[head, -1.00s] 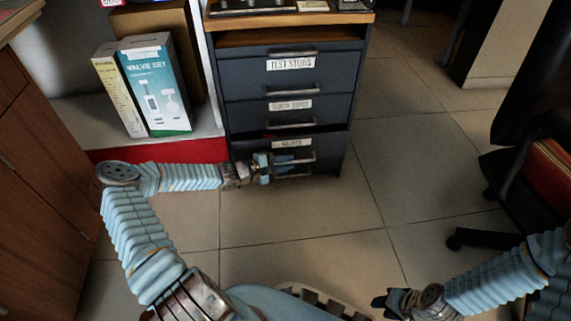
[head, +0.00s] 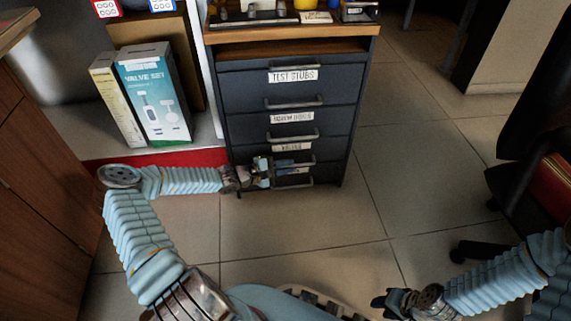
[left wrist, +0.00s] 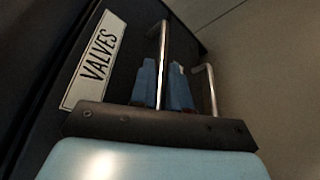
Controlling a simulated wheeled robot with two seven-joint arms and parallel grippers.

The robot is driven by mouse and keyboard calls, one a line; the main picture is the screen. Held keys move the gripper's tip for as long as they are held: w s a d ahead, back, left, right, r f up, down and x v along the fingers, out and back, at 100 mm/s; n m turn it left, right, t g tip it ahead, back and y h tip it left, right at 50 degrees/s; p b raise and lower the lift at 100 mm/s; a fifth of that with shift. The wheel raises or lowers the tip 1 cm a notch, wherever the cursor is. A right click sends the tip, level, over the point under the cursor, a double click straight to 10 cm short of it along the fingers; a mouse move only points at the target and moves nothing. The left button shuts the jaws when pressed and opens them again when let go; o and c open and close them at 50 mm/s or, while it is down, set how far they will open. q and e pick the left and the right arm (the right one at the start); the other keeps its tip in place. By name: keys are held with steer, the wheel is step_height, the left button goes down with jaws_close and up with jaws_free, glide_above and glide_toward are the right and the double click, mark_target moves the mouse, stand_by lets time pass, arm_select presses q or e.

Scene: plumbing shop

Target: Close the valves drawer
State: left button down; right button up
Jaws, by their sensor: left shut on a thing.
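The valves drawer is low in the dark grey cabinet (head: 350,120), under its white label (head: 291,147); the label also reads VALVES in the left wrist view (left wrist: 94,60). Its front looks about flush with the drawers above, though my gripper partly covers it. My left gripper (head: 275,167) is shut on the drawer's metal handle (head: 305,162). In the left wrist view the handle bar (left wrist: 163,50) passes between the two blue fingertips (left wrist: 165,85). My right gripper (head: 388,301) is low at the right, away from the cabinet; its fingers are too small to read.
Another handle (head: 306,182) lies just below the held one. A valve set box (head: 153,95) stands on the shelf left of the cabinet. A wooden cupboard (head: 40,180) is at far left, a chair (head: 545,190) at right. Tiled floor (head: 320,225) before the cabinet is clear.

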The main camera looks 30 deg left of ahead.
arm_select(q)
steer(key=shift+w+a, duration=0.15)
steer(key=shift+a, duration=0.05)
steer(key=c, duration=1.5)
jaws_free()
steer(key=shift+o, duration=0.2)
steer(key=p+v, duration=0.2)
steer(key=v, duration=1.1)
steer(key=shift+s+a+p, duration=0.15)
steer(key=shift+s+p, duration=0.2)
steer(key=shift+s, duration=0.05)
steer(key=shift+r, duration=0.15)
